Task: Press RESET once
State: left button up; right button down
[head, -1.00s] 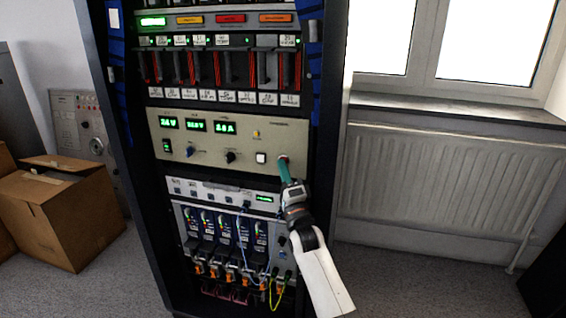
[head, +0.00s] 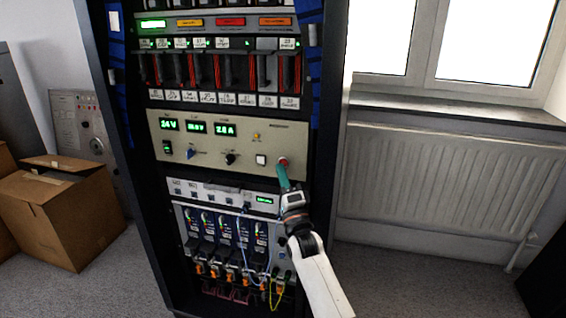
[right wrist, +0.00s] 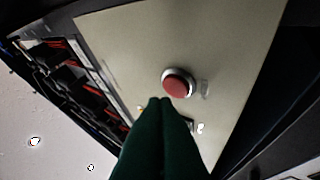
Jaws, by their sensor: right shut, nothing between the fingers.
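A beige panel (head: 225,168) in the rack carries a round red button (head: 283,161) and a square white button (head: 261,160) to its left. Their labels are too small to read, so I cannot tell which is RESET. My right gripper (head: 281,169) is shut and empty, its green fingers just below the red button. In the right wrist view the red button (right wrist: 177,84) sits in a pale ring, just beyond the shut fingertips (right wrist: 160,101), seemingly with a small gap. My left gripper is not in view.
The panel has green displays (head: 196,127), a blue knob (head: 190,154), a black knob (head: 230,158) and a yellow lamp (head: 256,136). Cabled modules (head: 225,235) sit below. A radiator (head: 450,185) is at the right, a cardboard box (head: 60,215) at the left.

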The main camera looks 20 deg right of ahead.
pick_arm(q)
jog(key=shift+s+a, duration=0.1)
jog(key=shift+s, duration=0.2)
pick_arm(e)
jog(key=shift+s, duration=0.1)
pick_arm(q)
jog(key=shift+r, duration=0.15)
pick_arm(e)
jog(key=shift+a, duration=0.1)
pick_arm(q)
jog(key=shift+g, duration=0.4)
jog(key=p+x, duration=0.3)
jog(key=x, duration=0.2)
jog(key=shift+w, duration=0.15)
pick_arm(e)
jog(key=s+a, duration=0.1)
jog(key=s, duration=0.1)
jog(key=s+a, duration=0.1)
jog(key=s, duration=0.1)
jog(key=shift+a, duration=0.35)
